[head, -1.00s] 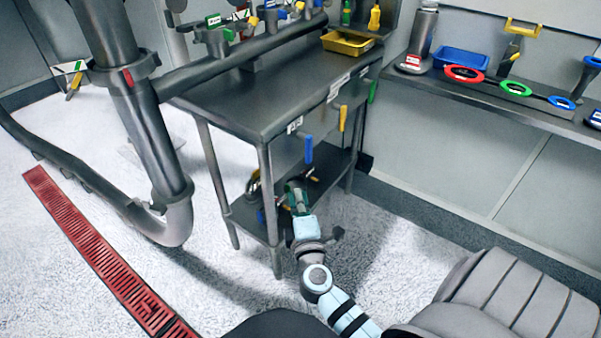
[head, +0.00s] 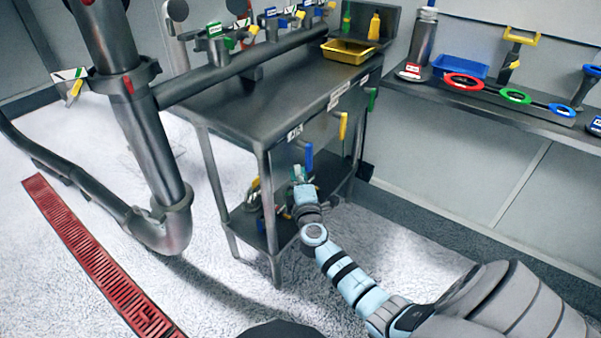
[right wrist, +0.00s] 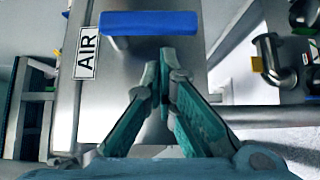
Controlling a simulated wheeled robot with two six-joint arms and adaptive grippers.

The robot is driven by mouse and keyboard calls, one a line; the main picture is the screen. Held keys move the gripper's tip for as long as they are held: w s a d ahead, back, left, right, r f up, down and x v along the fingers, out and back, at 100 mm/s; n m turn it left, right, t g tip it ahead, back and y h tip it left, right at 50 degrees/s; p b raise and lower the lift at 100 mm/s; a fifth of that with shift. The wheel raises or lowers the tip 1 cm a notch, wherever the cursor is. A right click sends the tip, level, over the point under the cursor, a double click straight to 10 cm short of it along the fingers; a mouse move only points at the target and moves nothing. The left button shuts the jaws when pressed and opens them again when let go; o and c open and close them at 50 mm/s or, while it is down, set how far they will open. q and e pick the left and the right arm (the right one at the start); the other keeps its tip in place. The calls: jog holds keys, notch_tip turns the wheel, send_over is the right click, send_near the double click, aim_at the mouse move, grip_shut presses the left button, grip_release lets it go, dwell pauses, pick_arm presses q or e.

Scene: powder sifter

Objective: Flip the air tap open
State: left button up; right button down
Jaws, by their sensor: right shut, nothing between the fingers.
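The air tap's blue lever (head: 309,157) hangs down from the front of the steel bench, below and right of a small white label (head: 295,133). In the right wrist view the blue lever (right wrist: 150,22) lies across the top, beside the label (right wrist: 87,53) reading AIR. My right gripper (head: 298,174) is just below the lever in the head view. In the right wrist view its green fingers (right wrist: 162,76) are shut and empty, their tips close to the lever's edge. I cannot tell if they touch it. My left gripper is out of view.
A yellow lever (head: 343,126) and a green one (head: 372,99) hang farther right along the bench front. The bench's lower shelf (head: 250,228) holds pipework with coloured handles. A yellow tray (head: 347,51) stands on the bench top (head: 265,100).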

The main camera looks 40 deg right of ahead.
jog(key=shift+w+d, duration=0.2)
jog(key=shift+d, duration=0.45)
